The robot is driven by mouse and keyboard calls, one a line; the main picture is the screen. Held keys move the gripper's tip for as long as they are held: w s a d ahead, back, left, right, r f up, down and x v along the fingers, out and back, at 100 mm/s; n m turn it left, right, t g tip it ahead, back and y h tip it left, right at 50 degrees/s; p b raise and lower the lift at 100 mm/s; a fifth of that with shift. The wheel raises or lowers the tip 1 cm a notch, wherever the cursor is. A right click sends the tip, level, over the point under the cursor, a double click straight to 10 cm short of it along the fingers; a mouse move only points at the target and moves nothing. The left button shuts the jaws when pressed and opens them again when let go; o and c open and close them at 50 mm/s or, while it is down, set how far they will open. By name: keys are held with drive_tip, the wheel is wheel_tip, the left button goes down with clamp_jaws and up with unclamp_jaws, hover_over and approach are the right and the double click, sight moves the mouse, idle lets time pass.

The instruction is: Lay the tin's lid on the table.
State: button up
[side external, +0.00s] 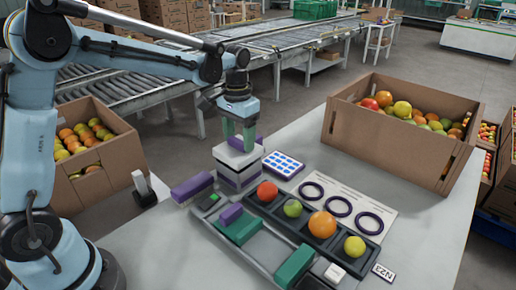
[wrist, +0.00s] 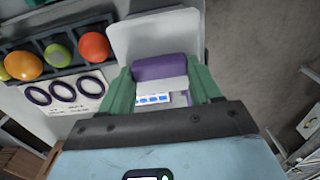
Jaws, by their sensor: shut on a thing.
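I cannot tell whether the lid touches the tin.
A dark tray (side external: 270,222) with fruit and blocks and a ring sheet (side external: 345,202) lie in front. A fruit carton (side external: 385,145) stands behind right.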

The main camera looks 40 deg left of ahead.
wheel_tip(320, 180, up, 3)
drive_tip(key=shift+f, duration=0.2)
drive_tip(key=s+d+r, duration=0.5)
drive_tip(key=d+r, duration=0.2)
drive_tip(key=d, duration=0.3)
drive_tip(key=s+d, duration=0.2)
drive_tip(key=s, duration=1)
drive_tip(key=s+a+f, duration=0.1)
drive_tip(key=s+f, duration=0.2)
drive_tip(key=s, duration=0.3)
drive_tip(key=s+a+f, duration=0.1)
drive_tip(key=s+f, duration=0.2)
drive_tip(key=s, duration=0.3)
drive_tip(key=shift+w+a+f, duration=0.65)
drive_tip(key=shift+a+f, duration=1.1)
drive_tip(key=shift+a, duration=0.05)
drive_tip(key=shift+w+a+f, duration=0.65)
drive_tip(key=shift+a+f, duration=1.1)
drive_tip(key=shift+w+a+f, duration=0.65)
drive_tip(key=shift+a+f, duration=1.1)
drive_tip(key=shift+a, duration=0.05)
drive_tip(key=shift+f, duration=0.1)
drive_tip(key=o, duration=1.2)
drive_tip(key=shift+f, duration=0.1)
drive_tip(key=shift+c, duration=0.2)
